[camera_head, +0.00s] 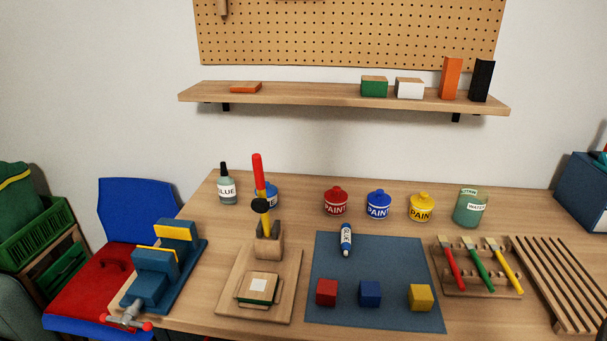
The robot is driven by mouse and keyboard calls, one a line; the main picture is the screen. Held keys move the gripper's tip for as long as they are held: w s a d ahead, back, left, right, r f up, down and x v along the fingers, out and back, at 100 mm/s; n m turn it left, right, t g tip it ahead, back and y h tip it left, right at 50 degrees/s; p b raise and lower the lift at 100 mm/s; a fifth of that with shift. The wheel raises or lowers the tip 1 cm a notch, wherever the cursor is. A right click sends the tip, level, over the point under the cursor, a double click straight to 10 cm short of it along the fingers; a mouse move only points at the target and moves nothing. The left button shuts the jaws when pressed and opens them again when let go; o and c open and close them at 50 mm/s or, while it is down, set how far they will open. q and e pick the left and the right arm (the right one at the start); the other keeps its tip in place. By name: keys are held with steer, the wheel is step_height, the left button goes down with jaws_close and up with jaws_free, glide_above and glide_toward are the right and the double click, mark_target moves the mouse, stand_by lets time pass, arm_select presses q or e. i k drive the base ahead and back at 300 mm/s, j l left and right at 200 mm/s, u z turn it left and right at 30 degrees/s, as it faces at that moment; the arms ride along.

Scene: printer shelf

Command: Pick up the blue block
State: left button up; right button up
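A small blue block (370,294) sits on the dark blue mat (385,260) on the wooden table. It stands between a red block (326,292) on its left and a yellow block (420,297) on its right, with gaps on both sides. Nothing covers it in the head view. Neither of my grippers shows in this view.
A glue tube (346,240) lies at the mat's back edge. A wooden stand with a mallet (261,200) is left of the mat. A brush rack (478,287) is right. Paint pots (379,206) stand behind. A shelf (330,97) hangs above the table.

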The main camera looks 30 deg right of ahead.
mark_target(369, 292)
steer(key=l+z, duration=0.1)
steer(key=z, duration=0.3)
steer(key=l+z, duration=0.1)
steer(key=z, duration=0.75)
steer(key=k+j+u, duration=0.15)
steer(key=j+u, duration=0.2)
